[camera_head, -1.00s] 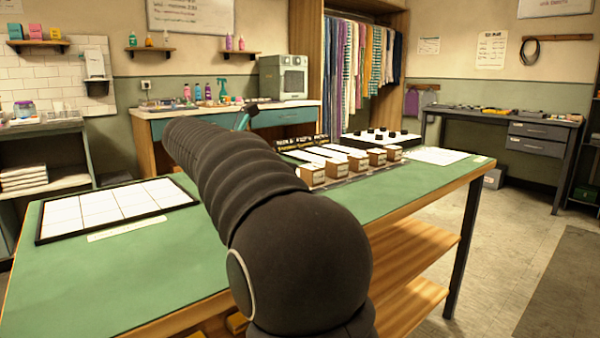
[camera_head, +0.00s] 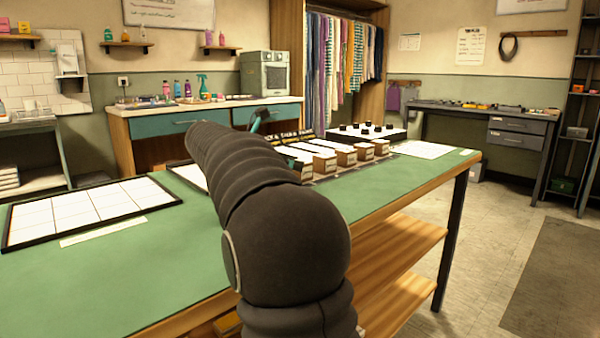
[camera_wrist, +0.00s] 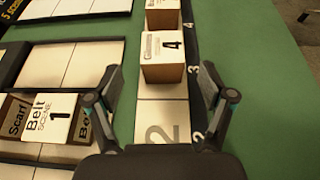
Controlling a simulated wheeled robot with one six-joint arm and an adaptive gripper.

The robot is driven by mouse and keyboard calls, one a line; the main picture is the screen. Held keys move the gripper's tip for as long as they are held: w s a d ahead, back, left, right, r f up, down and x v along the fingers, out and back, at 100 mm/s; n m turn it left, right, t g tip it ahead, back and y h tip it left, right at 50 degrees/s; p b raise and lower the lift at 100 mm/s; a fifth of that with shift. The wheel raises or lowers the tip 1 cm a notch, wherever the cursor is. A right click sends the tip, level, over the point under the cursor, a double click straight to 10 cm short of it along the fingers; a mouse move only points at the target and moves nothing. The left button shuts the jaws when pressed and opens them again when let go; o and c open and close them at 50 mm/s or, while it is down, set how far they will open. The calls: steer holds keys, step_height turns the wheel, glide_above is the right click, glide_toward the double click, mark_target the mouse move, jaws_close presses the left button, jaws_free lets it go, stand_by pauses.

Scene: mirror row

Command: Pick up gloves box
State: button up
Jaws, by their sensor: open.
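No label reading gloves is legible in either view. In the wrist view, a brown box with a white top marked 4 (camera_wrist: 162,58) stands in the numbered row, between my open gripper's (camera_wrist: 159,84) fingertips and just ahead of them. Its small word label is too blurred to read. Another box (camera_wrist: 162,18) stands behind it, cut by the top edge. A Belt box marked 1 (camera_wrist: 50,118) and a Scarf box (camera_wrist: 14,115) are at the left. In the head view, several brown boxes (camera_head: 325,166) stand in a row; my arm hides most of the gripper.
A bare white tile marked 2 (camera_wrist: 163,120) lies between my fingers. Black-framed white panels (camera_wrist: 82,66) lie left of the row. The green tabletop (camera_wrist: 250,60) is clear to the right. A white grid board (camera_head: 90,208) lies on the table's left.

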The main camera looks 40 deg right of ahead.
steer(key=x, duration=0.4)
steer(key=shift+s+d+r+b, duration=0.1)
steer(key=shift+d+r+b, duration=0.15)
steer(key=shift+d+b, duration=0.25)
steer(key=c, duration=1.3)
